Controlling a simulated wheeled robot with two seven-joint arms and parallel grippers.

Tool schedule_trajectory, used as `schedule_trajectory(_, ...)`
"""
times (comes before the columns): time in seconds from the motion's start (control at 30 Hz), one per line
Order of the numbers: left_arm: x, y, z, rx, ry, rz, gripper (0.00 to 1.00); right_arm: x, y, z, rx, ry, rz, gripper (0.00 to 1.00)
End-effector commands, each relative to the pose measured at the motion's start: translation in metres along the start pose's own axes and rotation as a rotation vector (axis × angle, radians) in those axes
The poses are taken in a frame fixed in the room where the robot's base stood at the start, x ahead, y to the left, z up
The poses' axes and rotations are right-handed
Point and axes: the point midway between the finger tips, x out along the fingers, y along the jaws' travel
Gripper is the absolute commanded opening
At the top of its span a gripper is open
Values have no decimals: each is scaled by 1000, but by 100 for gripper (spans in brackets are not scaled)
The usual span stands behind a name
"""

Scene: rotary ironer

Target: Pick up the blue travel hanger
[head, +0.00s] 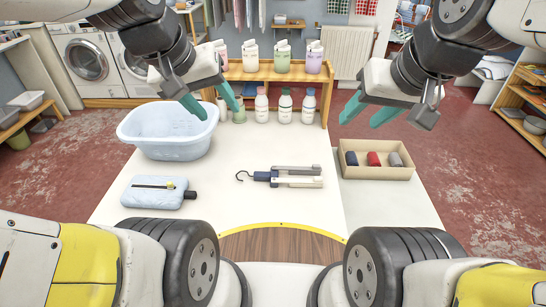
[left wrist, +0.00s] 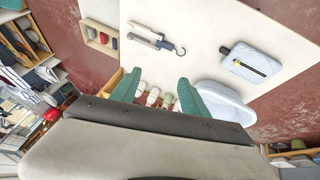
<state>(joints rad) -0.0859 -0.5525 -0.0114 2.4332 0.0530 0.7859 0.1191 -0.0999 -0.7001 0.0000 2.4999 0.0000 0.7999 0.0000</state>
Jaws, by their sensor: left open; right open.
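My left gripper (head: 211,103) is open and empty, raised above the back left of the table near the basin. Its teal fingers (left wrist: 156,88) show in the left wrist view. My right gripper (head: 368,113) is open and empty, raised above the back right, beyond the tray. Neither touches the hanger.
A pale blue basin (head: 168,147) stands at the table's back left. A light blue padded item (head: 153,199) lies at the front left. A cardboard tray (head: 376,174) with small rolled items is right of the hanger. A wooden shelf (head: 268,76) with bottles stands behind. Table around the hanger is clear.

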Motion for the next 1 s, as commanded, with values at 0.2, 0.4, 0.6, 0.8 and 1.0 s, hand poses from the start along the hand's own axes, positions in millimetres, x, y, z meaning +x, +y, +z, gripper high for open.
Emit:
schedule_trajectory(0.2, 48, 4, -37, -297, -119, 10, 53, 0, 0, 0, 0, 0, 0, 46)
schedule_trajectory(0.4, 102, 2, -65, -581, -216, -7, 53, 0, 0, 0, 0, 0, 0, 46)
schedule_trajectory(0.6, 167, -7, -83, -865, -306, -54, 53, 0, 0, 0, 0, 0, 0, 46)
schedule_trajectory(0.8, 240, -21, -88, -1150, -385, -126, 53, 0, 0, 0, 0, 0, 0, 46)
schedule_trajectory(1.0, 305, -36, -81, -1387, -437, -206, 53, 0, 0, 0, 0, 0, 0, 46)
